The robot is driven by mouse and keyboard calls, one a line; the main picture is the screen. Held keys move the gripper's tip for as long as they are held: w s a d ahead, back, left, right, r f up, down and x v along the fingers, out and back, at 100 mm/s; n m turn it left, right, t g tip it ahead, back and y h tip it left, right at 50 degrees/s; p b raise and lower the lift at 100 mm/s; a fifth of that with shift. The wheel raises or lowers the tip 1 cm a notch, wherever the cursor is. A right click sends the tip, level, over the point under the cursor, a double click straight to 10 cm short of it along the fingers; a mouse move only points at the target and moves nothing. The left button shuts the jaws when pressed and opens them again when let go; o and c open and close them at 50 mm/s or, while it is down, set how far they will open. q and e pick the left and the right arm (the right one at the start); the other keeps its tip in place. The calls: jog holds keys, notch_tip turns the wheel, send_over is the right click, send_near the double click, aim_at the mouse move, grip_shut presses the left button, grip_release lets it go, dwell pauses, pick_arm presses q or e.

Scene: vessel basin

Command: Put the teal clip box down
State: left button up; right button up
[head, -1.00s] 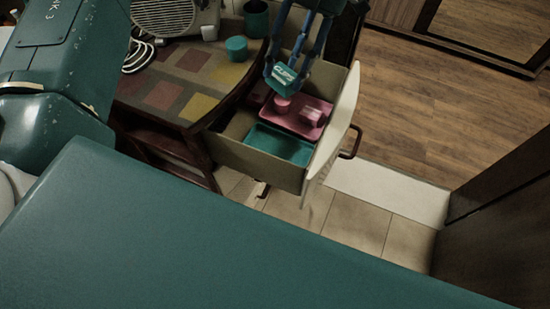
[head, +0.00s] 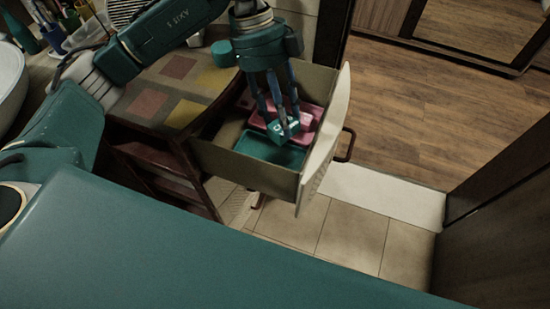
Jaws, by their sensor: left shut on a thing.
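The teal clip box (head: 281,129) is a small teal block with a pale marking on it. My left gripper (head: 283,122) points down over the open drawer (head: 243,170) and is shut on the clip box. The box is over the drawer's inside, near the edge between a teal tray (head: 262,152) and a pink tray (head: 312,112). I cannot tell whether it touches either tray. The gripper hides part of the pink tray. My right gripper is not in view.
The drawer's pale front panel (head: 328,130) with a dark handle (head: 347,146) stands on the right. A teal lidded tub (head: 224,53) sits on the checkered table top (head: 165,85). A basin edge (head: 10,80) shows at the far left. Floor is clear to the right.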

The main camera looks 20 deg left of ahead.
pick_arm(q)
notch_tip(320, 180, down, 17)
jog(key=shift+r+p, duration=0.1)
jog(key=shift+p, duration=0.45)
jog(key=o, duration=1.1)
jog(key=shift+o, duration=0.2)
jog(key=shift+r, duration=0.1)
jog(key=shift+w+a+r, duration=0.1)
jog(key=shift+a+r, duration=0.05)
jog(key=shift+r, duration=0.1)
jog(key=b+v, duration=0.1)
jog(key=v, duration=1)
jog(key=shift+b, duration=0.3)
jog(key=shift+r, duration=0.2)
